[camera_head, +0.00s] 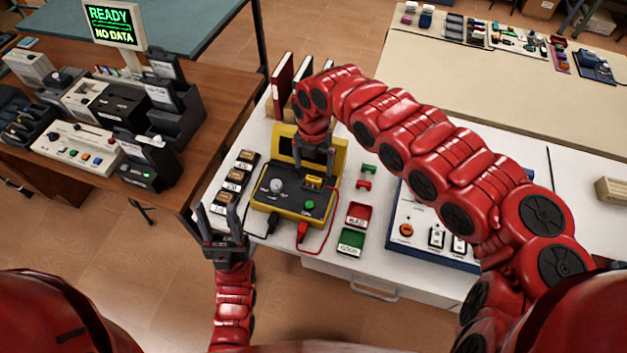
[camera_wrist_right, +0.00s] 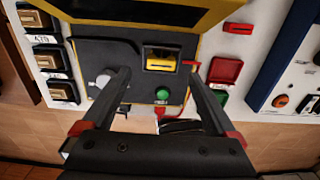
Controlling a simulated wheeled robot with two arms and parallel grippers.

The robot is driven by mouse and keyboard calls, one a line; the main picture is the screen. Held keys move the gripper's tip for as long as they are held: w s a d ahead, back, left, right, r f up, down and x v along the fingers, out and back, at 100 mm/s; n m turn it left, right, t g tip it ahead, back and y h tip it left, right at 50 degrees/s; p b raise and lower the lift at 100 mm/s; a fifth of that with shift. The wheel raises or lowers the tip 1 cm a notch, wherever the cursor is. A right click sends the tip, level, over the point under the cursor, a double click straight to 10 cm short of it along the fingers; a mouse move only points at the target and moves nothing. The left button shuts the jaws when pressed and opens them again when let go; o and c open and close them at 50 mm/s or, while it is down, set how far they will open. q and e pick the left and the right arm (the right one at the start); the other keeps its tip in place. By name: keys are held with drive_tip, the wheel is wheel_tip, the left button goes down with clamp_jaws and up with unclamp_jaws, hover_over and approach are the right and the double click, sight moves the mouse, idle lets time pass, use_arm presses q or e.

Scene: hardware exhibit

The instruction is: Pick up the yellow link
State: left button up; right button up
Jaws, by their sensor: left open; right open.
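The yellow link (camera_head: 313,183) sits in a slot on the black top of a yellow-edged tester box (camera_head: 262,203). In the right wrist view, the yellow link (camera_wrist_right: 161,66) lies in its slot, between and just ahead of the fingertips. My right gripper (camera_head: 317,168) points down over the box, close above the link; its open fingers (camera_wrist_right: 158,76) hold nothing. Whether the fingers touch the box is unclear. My left gripper (camera_head: 225,222) is open and empty, in front of the box's left side, apart from the link.
Red and green trays (camera_head: 358,214) (camera_head: 350,242) and small red and green links (camera_head: 365,184) lie right of the box. A blue-edged panel (camera_head: 420,225) stands further right. Labelled blocks (camera_head: 237,176) line the left. A red cable (camera_head: 302,230) plugs in front.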

sight(314, 178)
drive_tip(key=shift+s+f+p, duration=0.1)
drive_tip(key=shift+f+p, duration=0.2)
wheel_tip(314, 178, down, 4)
drive_tip(key=shift+s+r+p, duration=0.15)
drive_tip(key=shift+p, duration=0.55)
drive_tip(key=shift+d+f, duration=0.1)
drive_tip(key=shift+f, duration=0.35)
clamp_jaws()
drive_tip(key=shift+r, duration=0.2)
